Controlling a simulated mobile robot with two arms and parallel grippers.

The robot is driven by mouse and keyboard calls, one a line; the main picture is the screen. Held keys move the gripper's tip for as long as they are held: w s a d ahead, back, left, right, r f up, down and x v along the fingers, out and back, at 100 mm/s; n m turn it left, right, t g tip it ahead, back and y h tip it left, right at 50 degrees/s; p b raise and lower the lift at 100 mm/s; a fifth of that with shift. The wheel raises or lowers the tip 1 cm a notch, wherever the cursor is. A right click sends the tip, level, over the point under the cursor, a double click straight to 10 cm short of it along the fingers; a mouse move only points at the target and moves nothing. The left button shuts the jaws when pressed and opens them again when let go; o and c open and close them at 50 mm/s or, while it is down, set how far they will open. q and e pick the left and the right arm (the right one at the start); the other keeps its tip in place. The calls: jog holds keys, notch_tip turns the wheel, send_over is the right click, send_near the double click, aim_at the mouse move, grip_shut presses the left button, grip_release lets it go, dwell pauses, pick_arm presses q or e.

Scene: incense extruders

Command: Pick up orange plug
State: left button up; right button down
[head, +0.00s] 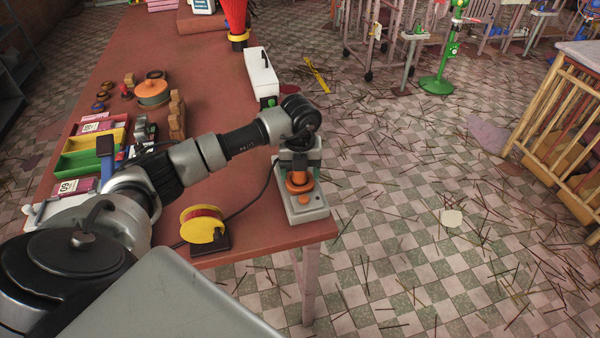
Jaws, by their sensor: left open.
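The orange plug (299,184) sits on a light grey device (305,212) at the near right corner of the red-brown table. My left arm reaches across the table from the left. My left gripper (299,166) points down over the orange plug and is open. The gripper hides part of the plug's upper side, and I cannot tell whether the fingers touch it. My right gripper is not in view.
A yellow spool (203,226) stands left of the device, with a dark cable nearby. A white box (261,76) stands farther back along the right edge. Coloured trays (83,160) lie at the left. Sticks litter the tiled floor.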

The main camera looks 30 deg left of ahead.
pick_arm(q)
jog(key=c, duration=1)
jog(key=shift+r, duration=0.15)
